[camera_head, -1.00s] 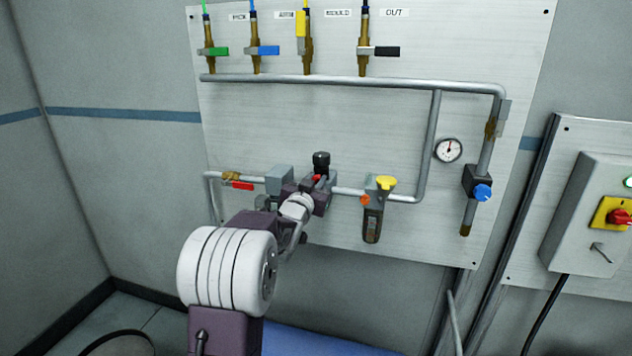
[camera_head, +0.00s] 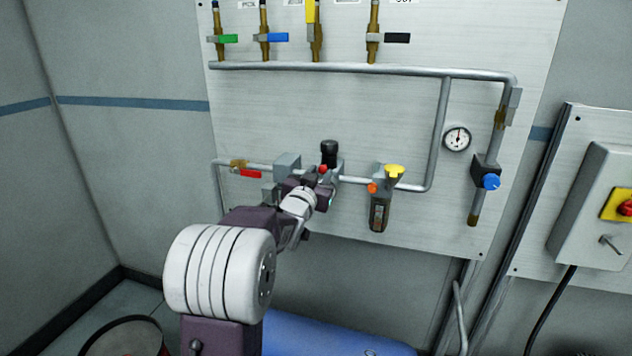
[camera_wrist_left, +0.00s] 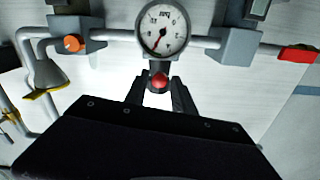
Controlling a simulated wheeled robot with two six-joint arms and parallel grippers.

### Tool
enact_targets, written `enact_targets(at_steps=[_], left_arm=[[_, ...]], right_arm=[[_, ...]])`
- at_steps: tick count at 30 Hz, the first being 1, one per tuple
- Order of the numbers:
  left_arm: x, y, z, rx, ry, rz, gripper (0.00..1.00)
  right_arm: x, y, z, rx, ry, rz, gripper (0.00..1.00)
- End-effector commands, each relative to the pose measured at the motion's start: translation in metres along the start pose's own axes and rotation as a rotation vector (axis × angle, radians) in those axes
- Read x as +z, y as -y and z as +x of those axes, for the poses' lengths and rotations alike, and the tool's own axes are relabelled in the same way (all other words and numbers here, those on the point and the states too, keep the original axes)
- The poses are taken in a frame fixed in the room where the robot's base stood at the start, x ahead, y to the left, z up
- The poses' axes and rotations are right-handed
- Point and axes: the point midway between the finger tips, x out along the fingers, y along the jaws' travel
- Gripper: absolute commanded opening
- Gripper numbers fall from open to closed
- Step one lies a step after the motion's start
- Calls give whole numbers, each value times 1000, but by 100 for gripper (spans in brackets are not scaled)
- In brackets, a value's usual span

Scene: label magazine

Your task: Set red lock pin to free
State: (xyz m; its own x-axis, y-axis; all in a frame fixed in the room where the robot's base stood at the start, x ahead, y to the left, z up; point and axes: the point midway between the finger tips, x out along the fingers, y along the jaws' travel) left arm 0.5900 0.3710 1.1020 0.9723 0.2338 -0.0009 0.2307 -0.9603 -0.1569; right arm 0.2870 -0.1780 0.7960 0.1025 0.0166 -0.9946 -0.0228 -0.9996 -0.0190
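The red lock pin (camera_head: 323,168) is a small red knob just below the black knob (camera_head: 329,148) of the regulator on the lower pipe. In the left wrist view the red pin (camera_wrist_left: 160,80) shows as a red ball below a round dial gauge (camera_wrist_left: 162,30). My left gripper (camera_head: 322,180) is at the regulator, partly hiding its body. In the wrist view, the left gripper's fingers (camera_wrist_left: 160,86) are apart, one on each side of the red ball, near the fingertips. I cannot tell whether they touch it. My right gripper is not in view.
A red-handled valve (camera_head: 249,173) and a grey block (camera_head: 287,164) are left of the regulator. A filter with a yellow knob (camera_head: 394,171) and an orange button (camera_head: 373,188) is to its right. A blue-knobbed valve (camera_head: 490,182) is farther right. Coloured valves line the top pipe.

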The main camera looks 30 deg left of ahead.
Motion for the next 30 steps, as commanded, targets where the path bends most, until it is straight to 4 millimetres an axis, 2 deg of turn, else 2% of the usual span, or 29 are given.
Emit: enact_targets(at_steps=[6,12,27,29,30], left_arm=[[0,0,-44,-1,-1,0,31],[0,0,-69,-1,1,1,31],[0,0,-71,0,1,0,31],[0,-5,-71,11,-1,0,31],[-2,-17,-70,34,-4,0,31]], right_arm=[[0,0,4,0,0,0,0],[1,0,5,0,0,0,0],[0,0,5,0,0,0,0],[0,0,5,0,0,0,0],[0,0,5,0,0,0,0]])
